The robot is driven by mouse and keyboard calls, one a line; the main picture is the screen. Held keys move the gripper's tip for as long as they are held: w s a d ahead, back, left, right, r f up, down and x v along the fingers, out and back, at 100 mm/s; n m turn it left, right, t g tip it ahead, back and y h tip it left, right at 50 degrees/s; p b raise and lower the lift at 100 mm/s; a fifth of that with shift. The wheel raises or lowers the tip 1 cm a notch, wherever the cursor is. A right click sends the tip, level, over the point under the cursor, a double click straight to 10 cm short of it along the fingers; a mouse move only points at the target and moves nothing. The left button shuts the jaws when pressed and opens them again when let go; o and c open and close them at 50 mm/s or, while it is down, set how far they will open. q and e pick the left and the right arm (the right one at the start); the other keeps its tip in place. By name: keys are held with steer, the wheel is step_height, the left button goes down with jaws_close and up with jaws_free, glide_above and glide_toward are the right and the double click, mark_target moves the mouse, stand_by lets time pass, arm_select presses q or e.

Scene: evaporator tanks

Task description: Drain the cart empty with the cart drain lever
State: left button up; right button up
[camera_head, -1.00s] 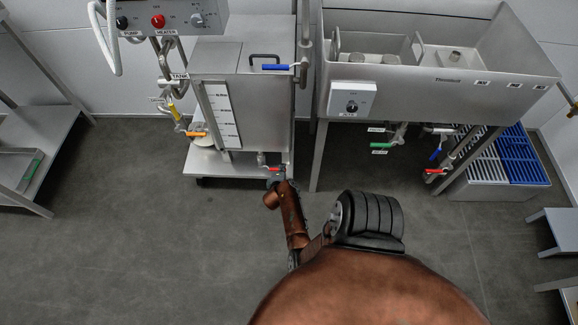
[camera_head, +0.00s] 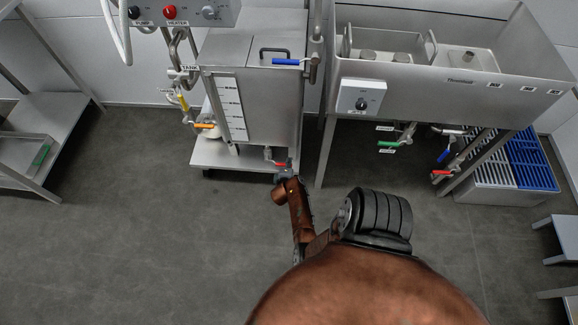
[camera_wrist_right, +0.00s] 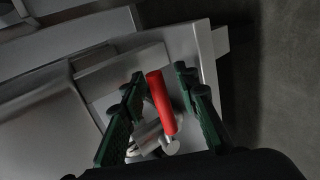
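The cart (camera_head: 270,105) is a steel tank with a level scale on a low wheeled base, in the head view left of centre. Its red-handled drain lever (camera_head: 281,164) is low at the tank's front right. My right gripper (camera_head: 284,176) is right at this lever. In the right wrist view the red lever (camera_wrist_right: 161,104) lies between the two green-padded fingers of my right gripper (camera_wrist_right: 158,76). The fingers are apart, with gaps on both sides of the handle. The lever's pivot end is partly hidden. My left gripper is not in view.
A sink (camera_head: 450,80) with green, blue and red levers beneath stands to the right. A blue-and-white slatted crate (camera_head: 500,185) sits under it. The control panel (camera_head: 185,14) and tank piping are at upper left. A shelf (camera_head: 50,140) is far left. The floor (camera_head: 140,240) in front is clear.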

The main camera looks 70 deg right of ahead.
steer(key=shift+r, duration=0.25)
step_height(320, 180, up, 10)
steer(key=shift+f, duration=0.2)
stand_by(0.4)
steer(key=shift+d, duration=0.1)
